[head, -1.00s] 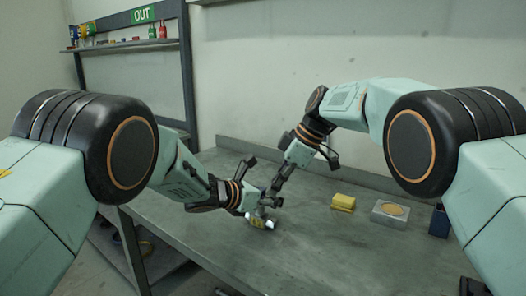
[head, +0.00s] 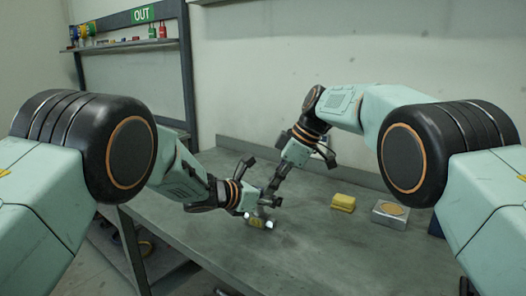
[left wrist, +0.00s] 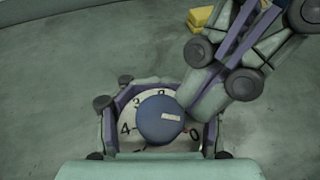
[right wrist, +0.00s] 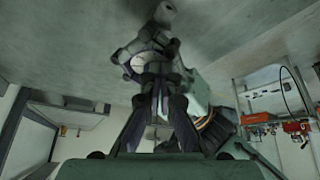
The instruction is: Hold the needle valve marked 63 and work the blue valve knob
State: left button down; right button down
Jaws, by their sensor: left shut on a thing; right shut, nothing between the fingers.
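The needle valve (head: 257,222) is held just above the bench, its pale ends sticking out to each side; a mark 63 is not readable. My left gripper (head: 256,207) is shut on the valve. In the left wrist view, its fingers stand on both sides of a white numbered dial (left wrist: 128,117) with the round blue knob (left wrist: 158,122) in the middle. My right gripper (left wrist: 222,88) is shut and empty, reaching in from the upper right. Its tip is close beside the knob; contact cannot be told. In the right wrist view, its fingers partly hide the valve.
A dark blue container (head: 436,224) stands farther right.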

pick_arm(q)
jog(key=shift+s+d+r, duration=0.15)
jog(key=shift+d, duration=0.2)
pick_arm(e)
jog(key=shift+a, duration=0.3)
jog(key=shift+s+d+r, duration=0.1)
jog(key=shift+s+d, duration=0.05)
jog(key=shift+d, duration=0.2)
pick_arm(q)
jog(key=shift+a, duration=0.15)
pick_arm(e)
notch_tip(320, 180, up, 6)
jog(key=shift+s+d+f, duration=0.1)
jog(key=shift+d, duration=0.05)
jog(key=shift+d+f, duration=0.1)
jog(key=shift+f, duration=2.9)
